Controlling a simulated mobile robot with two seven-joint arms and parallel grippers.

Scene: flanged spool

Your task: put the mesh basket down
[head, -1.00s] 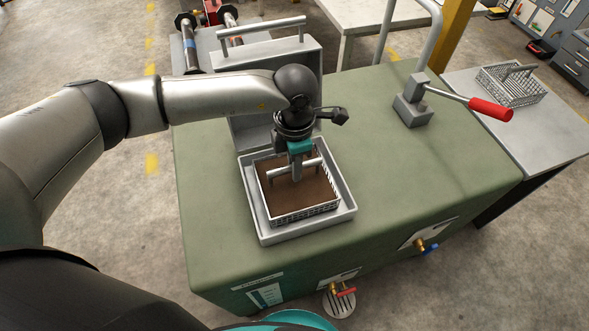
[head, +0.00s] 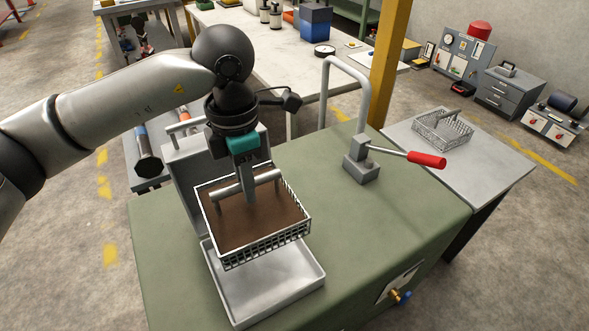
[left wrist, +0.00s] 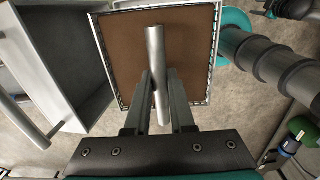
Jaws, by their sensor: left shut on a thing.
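The mesh basket (head: 232,222) has white mesh walls, a brown inside and a grey bar handle. My left gripper (head: 249,196) is shut on that handle and holds the basket above the grey tray (head: 290,290) on the green bench. The tray's bare floor shows below the basket's near side. In the left wrist view the two fingers (left wrist: 159,85) close on the handle bar, with the brown basket inside (left wrist: 115,55) behind it. A second mesh basket (head: 440,132) stands on the grey side table at the right. My right gripper is out of view.
A grey box with an open lid (head: 190,165) stands right behind the held basket. A lever with a red handle (head: 426,160) and a bent pipe rise from the green bench (head: 400,220). The side table (head: 410,145) has free room around its basket.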

